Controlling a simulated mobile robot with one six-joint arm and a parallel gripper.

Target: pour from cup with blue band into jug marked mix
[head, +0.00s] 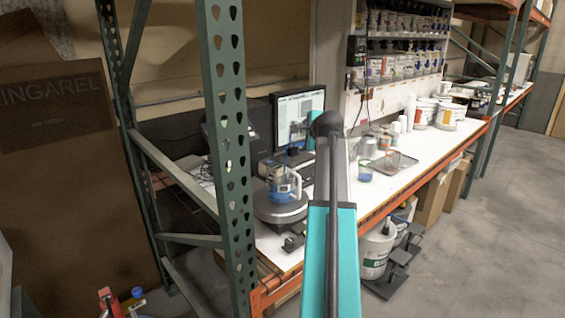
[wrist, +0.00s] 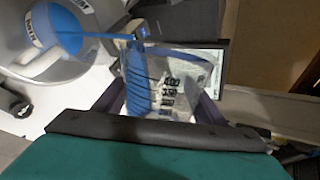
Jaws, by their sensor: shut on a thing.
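In the wrist view my gripper (wrist: 158,98) is shut on a clear cup (wrist: 178,75) with dark markings and blue colour on its left side. The cup is tilted. A blue stream (wrist: 98,36) runs from its mouth leftward into the jug (wrist: 38,62), which has a white label and blue liquid inside. The label wording is too blurred to read surely. In the head view the jug (head: 284,184) stands upright on a round scale (head: 280,208). My arm hides most of the gripper and held cup there.
A monitor (head: 300,112) stands behind the scale. Right of my arm, another small cup with blue in it (head: 365,173), a wire tray (head: 394,161) and tins stand on the white bench (head: 385,190). A green rack post (head: 229,150) rises at the left front.

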